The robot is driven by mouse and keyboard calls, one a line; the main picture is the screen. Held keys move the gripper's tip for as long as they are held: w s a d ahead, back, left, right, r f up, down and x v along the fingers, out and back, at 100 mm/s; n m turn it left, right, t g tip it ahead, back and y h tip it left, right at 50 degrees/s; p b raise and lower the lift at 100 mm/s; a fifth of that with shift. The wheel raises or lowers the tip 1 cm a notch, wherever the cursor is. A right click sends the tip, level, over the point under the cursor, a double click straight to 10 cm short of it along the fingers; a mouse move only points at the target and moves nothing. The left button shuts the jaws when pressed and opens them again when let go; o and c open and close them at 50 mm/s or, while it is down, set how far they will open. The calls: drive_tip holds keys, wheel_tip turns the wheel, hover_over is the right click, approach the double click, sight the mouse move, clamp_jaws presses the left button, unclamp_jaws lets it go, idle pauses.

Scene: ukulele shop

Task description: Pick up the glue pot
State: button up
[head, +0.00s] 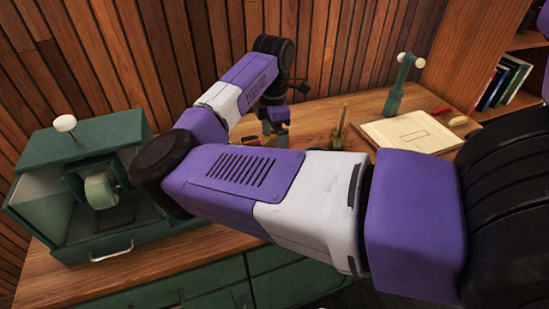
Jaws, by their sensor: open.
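My gripper (274,129) is at the back of the wooden bench, pointing down close to the bench top. It is small in the head view, and its fingertips are partly hidden behind my own forearm. An upright, brownish stick-like thing (341,122) with a wider base stands to the right of the gripper, apart from it. It may be the glue pot with a brush in it, but its lower part is hidden by my arm. A small orange-brown thing (250,141) lies just left of the gripper; I cannot tell what it is.
A green machine with a glass front (85,190) stands at the left. A pale board (408,131) lies at the right, with a green clamp-like tool (398,88) behind it and small red and yellow items beside it. Books (503,83) fill a shelf. A plank wall closes the back.

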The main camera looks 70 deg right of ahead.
drive_tip(key=shift+s+f+p, duration=0.15)
drive_tip(key=shift+f+p, duration=0.65)
drive_tip(key=shift+f, duration=1.9)
drive_tip(key=shift+c, duration=0.5)
drive_tip(key=c, duration=1.7)
drive_tip(key=shift+o, duration=0.2)
drive_tip(key=shift+r, duration=0.2)
